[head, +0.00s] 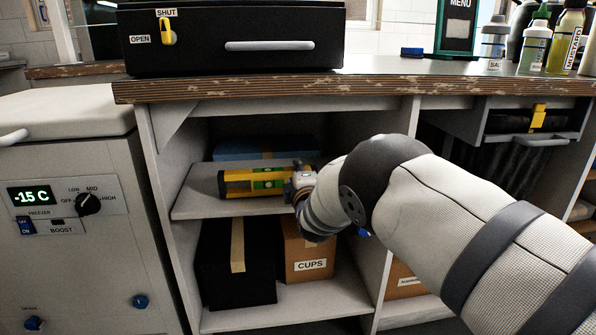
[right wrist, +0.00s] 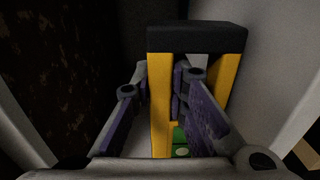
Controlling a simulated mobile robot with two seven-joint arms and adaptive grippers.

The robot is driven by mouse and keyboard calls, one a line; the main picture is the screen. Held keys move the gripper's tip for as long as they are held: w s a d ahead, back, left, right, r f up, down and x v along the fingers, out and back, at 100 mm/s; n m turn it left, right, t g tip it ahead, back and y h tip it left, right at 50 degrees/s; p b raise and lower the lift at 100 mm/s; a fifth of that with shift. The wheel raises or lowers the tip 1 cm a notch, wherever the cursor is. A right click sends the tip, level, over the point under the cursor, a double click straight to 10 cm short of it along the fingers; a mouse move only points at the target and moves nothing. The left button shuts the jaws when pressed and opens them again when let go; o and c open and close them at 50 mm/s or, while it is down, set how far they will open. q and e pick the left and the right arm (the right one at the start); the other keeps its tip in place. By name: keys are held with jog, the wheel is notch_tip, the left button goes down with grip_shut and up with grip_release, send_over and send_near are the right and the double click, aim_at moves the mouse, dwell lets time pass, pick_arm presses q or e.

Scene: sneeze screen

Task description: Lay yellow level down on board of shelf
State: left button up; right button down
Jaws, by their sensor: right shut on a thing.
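The yellow level (head: 240,184), with a green middle part, lies lengthwise left to right at the shelf's middle board (head: 192,206). My right gripper (head: 299,184) is shut on the level at its right part, and the hand hides that end. In the right wrist view the level's yellow rails and black end (right wrist: 197,38) show at the purple-padded fingers of my right gripper (right wrist: 160,92). The level looks about flat and very low over the board. I cannot tell whether it touches it. My left gripper is not in view.
A blue box (head: 265,149) is behind the level on the board. Below are a black box (head: 222,265) and a cups carton (head: 308,262). The counter edge (head: 300,88) runs above, and shelf walls stand at both sides. A freezer (head: 75,175) is at left.

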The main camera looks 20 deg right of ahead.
jog(key=shift+f, duration=0.55)
jog(key=c, duration=1.5)
grip_release()
jog(key=shift+c, duration=1.1)
jog(key=shift+f+b, duration=0.2)
jog(key=shift+b, duration=0.15)
